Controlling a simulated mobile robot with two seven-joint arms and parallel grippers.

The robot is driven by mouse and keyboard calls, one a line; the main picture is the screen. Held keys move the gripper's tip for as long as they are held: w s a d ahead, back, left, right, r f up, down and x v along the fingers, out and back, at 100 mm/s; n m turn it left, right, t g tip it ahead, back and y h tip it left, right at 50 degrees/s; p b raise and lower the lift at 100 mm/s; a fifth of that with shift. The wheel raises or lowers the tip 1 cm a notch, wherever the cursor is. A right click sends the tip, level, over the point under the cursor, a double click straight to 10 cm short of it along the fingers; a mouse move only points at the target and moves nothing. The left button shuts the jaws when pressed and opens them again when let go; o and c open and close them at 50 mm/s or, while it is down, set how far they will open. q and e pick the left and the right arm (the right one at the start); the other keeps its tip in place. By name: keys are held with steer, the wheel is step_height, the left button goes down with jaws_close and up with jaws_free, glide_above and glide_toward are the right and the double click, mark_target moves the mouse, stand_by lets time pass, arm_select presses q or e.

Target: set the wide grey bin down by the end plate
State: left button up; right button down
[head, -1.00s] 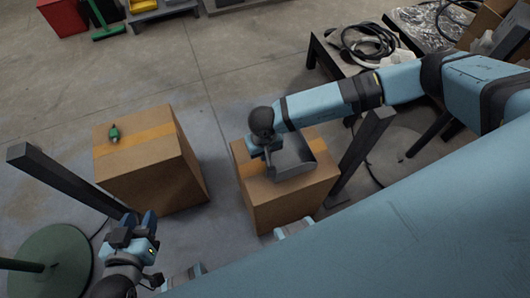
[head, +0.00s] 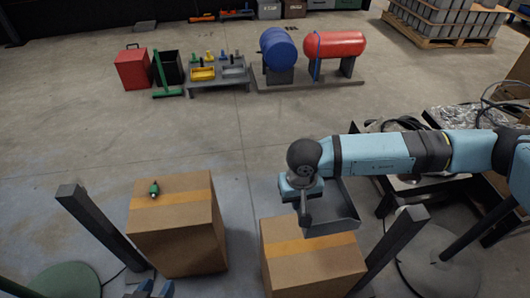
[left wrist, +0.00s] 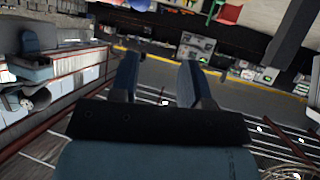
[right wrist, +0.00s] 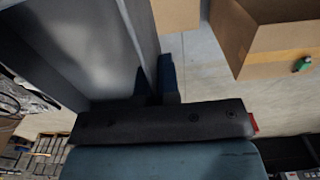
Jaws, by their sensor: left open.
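The wide grey bin (head: 343,222) is in my right gripper (head: 304,208), over the back part of the right cardboard box. I cannot tell whether it touches the box. In the right wrist view the bin (right wrist: 85,40) fills the upper left and its wall lies between the fingers (right wrist: 156,82). My left gripper (head: 155,289) is at the bottom edge of the head view, mostly cut off. In the left wrist view its two fingers (left wrist: 158,82) stand apart with nothing between them. I cannot make out an end plate.
The right cardboard box (head: 312,270) is under the bin; the left cardboard box (head: 178,240) bears a small green-and-black item (head: 154,189). Dark posts (head: 90,218) (head: 398,240) flank the boxes. A low table with cables (head: 460,115) is at right. Open floor lies behind.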

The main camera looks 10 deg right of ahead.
steer(key=w+d+r, duration=0.3)
steer(key=w+r, duration=0.3)
steer(key=w+d+r, duration=0.4)
steer(key=w+r, duration=0.2)
steer(key=r, duration=0.1)
arm_select(q)
step_height(320, 180, up, 17)
steer(key=s+a+p, duration=0.1)
steer(key=a+p, duration=0.1)
steer(key=p, duration=2.5)
steer(key=shift+s+r+g+y, duration=0.15)
steer(key=shift+s+g+y, duration=0.15)
steer(key=shift+g+y, duration=0.1)
arm_select(e)
steer(key=s+r, duration=0.5)
steer(key=r, duration=0.6)
steer(key=s+r, duration=0.5)
steer(key=r, duration=0.6)
steer(key=shift+s+a+r+n, duration=0.2)
steer(key=shift+s+a+n, duration=0.1)
steer(key=shift+a, duration=0.05)
steer(key=shift+d, duration=0.1)
